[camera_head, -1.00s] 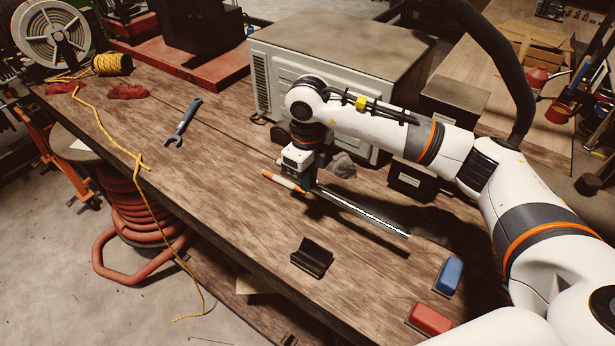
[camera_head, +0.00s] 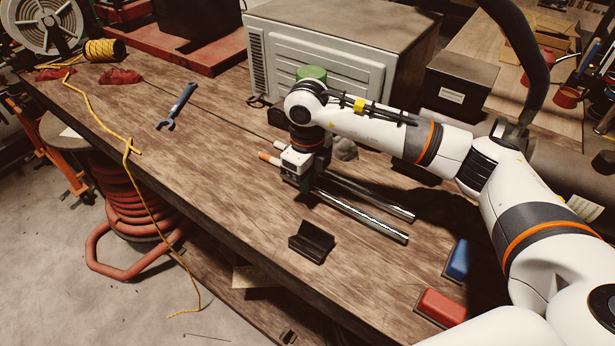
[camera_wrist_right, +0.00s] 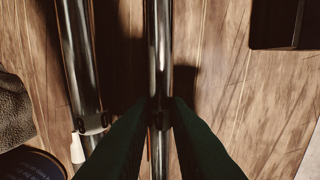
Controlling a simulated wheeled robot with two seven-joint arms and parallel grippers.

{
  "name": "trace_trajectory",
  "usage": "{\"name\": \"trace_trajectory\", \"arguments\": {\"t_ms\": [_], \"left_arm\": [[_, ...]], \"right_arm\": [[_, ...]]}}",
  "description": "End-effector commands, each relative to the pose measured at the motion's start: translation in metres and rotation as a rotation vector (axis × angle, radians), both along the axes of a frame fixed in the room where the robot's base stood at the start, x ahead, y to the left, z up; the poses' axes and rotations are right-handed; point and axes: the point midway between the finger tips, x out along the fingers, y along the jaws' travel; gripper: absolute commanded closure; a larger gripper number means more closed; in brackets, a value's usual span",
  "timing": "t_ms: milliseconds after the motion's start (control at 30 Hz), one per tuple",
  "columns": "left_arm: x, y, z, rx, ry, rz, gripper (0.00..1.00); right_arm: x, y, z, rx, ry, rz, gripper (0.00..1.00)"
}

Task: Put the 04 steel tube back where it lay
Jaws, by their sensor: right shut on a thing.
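My right gripper (camera_head: 303,180) is shut on a steel tube (camera_head: 365,221) with an orange end (camera_head: 268,158), low over the wooden bench. In the right wrist view the tube (camera_wrist_right: 158,50) runs between the gripper's fingers (camera_wrist_right: 160,112). I cannot tell whether it touches the bench. A second steel tube (camera_head: 375,196) lies beside it, apart and roughly parallel, on the oven side. It also shows at the left of the wrist view (camera_wrist_right: 80,55). My left gripper is not in view.
A black holder (camera_head: 312,243) stands in front of the held tube. A blue block (camera_head: 457,260) and a red block (camera_head: 441,307) lie at the right. A grey oven (camera_head: 340,50) stands behind my arm. The bench between the wrench (camera_head: 178,107) and the holder is clear.

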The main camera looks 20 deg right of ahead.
Motion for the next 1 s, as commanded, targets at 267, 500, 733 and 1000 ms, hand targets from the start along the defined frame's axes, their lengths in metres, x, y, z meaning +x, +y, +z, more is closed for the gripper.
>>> {"name": "trace_trajectory", "arguments": {"t_ms": [267, 500, 733, 1000], "left_arm": [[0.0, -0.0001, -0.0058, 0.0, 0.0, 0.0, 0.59], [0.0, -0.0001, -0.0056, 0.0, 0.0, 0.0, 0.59], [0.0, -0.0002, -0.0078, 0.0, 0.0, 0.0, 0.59], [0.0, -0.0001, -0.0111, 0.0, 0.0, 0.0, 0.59]], "right_arm": [[0.0002, -0.0002, -0.0066, 0.001, -0.001, 0.0, 1.0], [0.0002, -0.0001, -0.0063, 0.001, -0.001, 0.0, 1.0], [0.0003, -0.0001, -0.0082, 0.001, -0.001, 0.0, 1.0], [0.0003, -0.0001, -0.011, 0.001, -0.001, 0.0, 1.0]]}}
